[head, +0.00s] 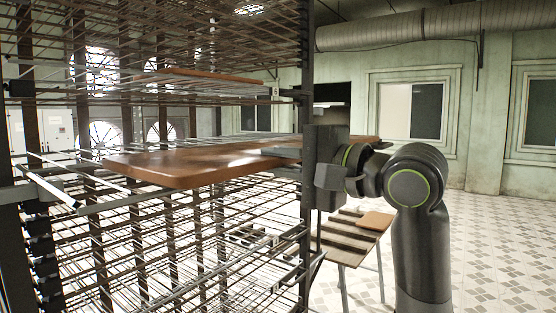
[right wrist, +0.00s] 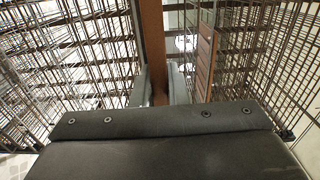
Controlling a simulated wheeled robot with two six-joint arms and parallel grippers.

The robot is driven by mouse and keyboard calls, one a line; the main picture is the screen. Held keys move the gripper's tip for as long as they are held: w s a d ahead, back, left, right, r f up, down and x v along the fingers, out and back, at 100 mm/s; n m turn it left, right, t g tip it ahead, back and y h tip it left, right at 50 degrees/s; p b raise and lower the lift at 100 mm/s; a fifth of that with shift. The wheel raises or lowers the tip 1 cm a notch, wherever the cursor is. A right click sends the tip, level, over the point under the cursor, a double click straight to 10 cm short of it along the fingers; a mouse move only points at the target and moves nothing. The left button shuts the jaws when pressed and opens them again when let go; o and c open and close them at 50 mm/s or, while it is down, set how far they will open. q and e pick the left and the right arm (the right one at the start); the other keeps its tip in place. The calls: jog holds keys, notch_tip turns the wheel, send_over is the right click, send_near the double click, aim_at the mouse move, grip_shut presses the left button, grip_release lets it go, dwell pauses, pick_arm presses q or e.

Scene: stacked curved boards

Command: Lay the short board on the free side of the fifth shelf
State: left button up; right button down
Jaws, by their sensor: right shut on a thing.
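The brown board (head: 190,165) is held roughly level inside the wire rack, its free end pointing left. My right gripper (head: 285,152) is shut on it near the rack's right post; the board's other end shows behind the gripper. In the right wrist view the board (right wrist: 152,40) runs up between the fingers (right wrist: 160,88). Another brown board (head: 200,75) lies on a shelf above, beside a small number tag (head: 275,91) that is hard to read. In the right wrist view a board (right wrist: 205,62) appears right of the held one, with a gap between. My left gripper is not seen.
The rack's dark right post (head: 307,90) stands close to my right gripper. Many wire shelves (head: 170,240) lie below the held board. A low stand (head: 345,245) with slats and a small brown piece (head: 375,220) is behind my arm. Tiled floor is open at right.

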jog(key=c, duration=1.5)
grip_release()
jog(key=shift+f, duration=0.15)
jog(key=shift+d, duration=0.1)
jog(key=shift+p+v, duration=1.2)
jog(key=shift+v, duration=1.85)
jog(key=o, duration=0.6)
jog(key=shift+c, duration=0.2)
jog(key=shift+f, duration=0.1)
